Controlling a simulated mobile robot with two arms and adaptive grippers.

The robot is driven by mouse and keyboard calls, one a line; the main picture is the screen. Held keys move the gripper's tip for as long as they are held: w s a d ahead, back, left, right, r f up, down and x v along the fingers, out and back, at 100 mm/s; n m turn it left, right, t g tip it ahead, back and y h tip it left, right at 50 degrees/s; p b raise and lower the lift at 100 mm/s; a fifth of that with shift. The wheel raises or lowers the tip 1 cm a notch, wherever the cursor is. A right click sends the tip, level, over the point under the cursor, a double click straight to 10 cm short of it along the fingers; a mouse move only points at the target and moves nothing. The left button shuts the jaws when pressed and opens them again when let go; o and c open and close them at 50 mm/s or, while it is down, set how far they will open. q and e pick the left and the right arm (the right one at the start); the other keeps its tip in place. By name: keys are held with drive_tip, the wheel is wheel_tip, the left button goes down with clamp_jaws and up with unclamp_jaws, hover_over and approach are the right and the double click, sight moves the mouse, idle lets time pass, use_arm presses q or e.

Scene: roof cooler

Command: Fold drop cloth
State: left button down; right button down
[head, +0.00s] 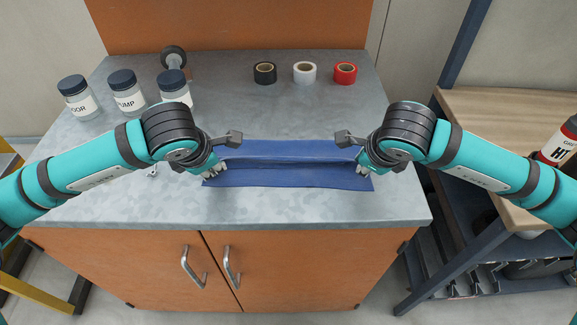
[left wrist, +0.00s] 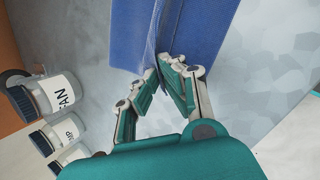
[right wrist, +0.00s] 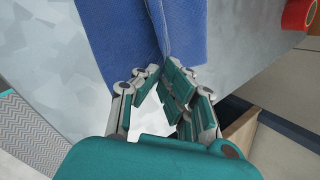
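The blue drop cloth (head: 285,177) lies as a long narrow strip across the metal worktop, with a raised ridge running along it from left to right. My left gripper (head: 222,155) is at the cloth's left end. In the left wrist view its fingertips (left wrist: 170,62) close on the ridge of the cloth (left wrist: 205,30). My right gripper (head: 354,153) is at the right end. In the right wrist view its fingertips (right wrist: 160,68) close on the same ridge of the cloth (right wrist: 190,30). The exact contact is partly hidden by the fingers.
Several labelled jars (head: 124,92) stand at the worktop's left, near a dark roller-like item (head: 173,56). Black (head: 265,74), white (head: 305,73) and red (head: 345,74) tape rolls lie at the back. A wooden bench (head: 500,110) stands right. The worktop (head: 300,210) in front is bare.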

use_arm(q)
drive_tip(key=shift+s+r, duration=0.1)
use_arm(e)
drive_tip(key=shift+s+r, duration=0.1)
use_arm(q)
drive_tip(key=c, duration=1.2)
unclamp_jaws()
use_arm(e)
drive_tip(key=c, duration=1.2)
unclamp_jaws()
use_arm(q)
drive_tip(key=shift+w+v, duration=0.2)
drive_tip(key=shift+v, duration=1.15)
use_arm(e)
drive_tip(key=shift+w+v, duration=0.2)
drive_tip(key=shift+v, duration=1.15)
use_arm(q)
drive_tip(key=s+v, duration=0.1)
drive_tip(key=v, duration=0.7)
drive_tip(key=shift+s, duration=0.15)
use_arm(e)
drive_tip(key=s+v, duration=0.1)
drive_tip(key=v, duration=0.7)
drive_tip(key=shift+s, duration=0.15)
use_arm(q)
drive_tip(key=shift+c, duration=0.4)
use_arm(e)
drive_tip(key=shift+c, duration=0.4)
